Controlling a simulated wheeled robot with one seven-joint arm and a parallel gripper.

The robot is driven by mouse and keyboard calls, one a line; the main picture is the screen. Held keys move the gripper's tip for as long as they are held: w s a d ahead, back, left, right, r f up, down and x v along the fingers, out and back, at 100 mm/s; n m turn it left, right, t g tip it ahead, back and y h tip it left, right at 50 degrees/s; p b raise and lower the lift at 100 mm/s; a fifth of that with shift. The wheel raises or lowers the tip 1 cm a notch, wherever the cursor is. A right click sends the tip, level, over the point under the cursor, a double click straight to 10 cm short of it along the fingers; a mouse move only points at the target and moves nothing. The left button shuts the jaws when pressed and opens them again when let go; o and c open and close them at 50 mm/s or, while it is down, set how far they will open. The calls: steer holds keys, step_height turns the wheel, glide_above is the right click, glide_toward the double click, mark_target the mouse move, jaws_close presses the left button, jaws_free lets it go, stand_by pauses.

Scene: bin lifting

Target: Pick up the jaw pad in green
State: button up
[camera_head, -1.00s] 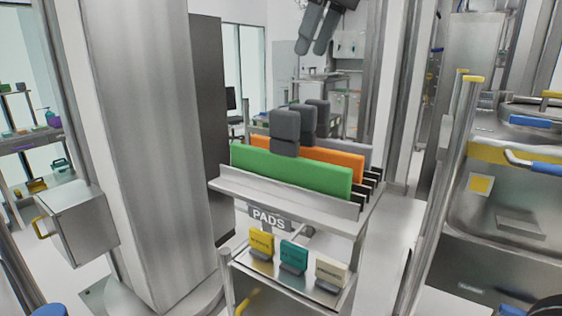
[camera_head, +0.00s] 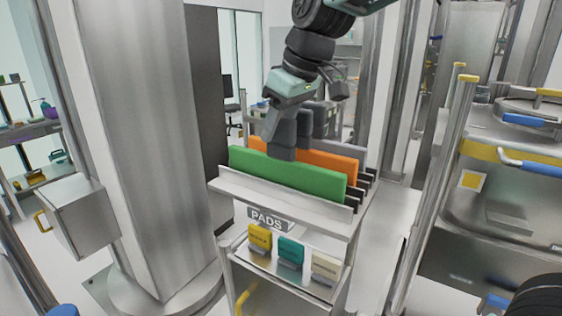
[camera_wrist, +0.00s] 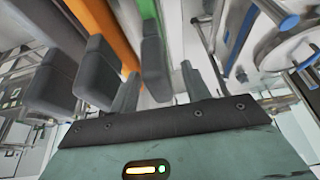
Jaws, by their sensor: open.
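The green jaw pad (camera_head: 300,178) stands upright at the front of the pad rack, with a dark grey grip block (camera_head: 284,138) on its top edge. In the wrist view the green pad (camera_wrist: 152,30) and its block (camera_wrist: 155,72) appear ahead. My gripper (camera_head: 276,118) is at the green pad's block from above. In the wrist view its two fingers (camera_wrist: 158,88) are apart, one on each side of that block as seen. Whether they touch it cannot be told.
The orange pad (camera_head: 328,165) stands just behind the green one, its block close to my fingers; a grey pad stands behind that. The rack (camera_head: 240,188) carries a PADS label. Small yellow, teal and cream blocks sit on a lower shelf. A metal column (camera_head: 140,130) stands left.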

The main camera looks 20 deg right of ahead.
steer(key=shift+w+a+f, duration=0.1)
steer(key=shift+f, duration=0.25)
jaws_close()
steer(key=shift+r, duration=0.2)
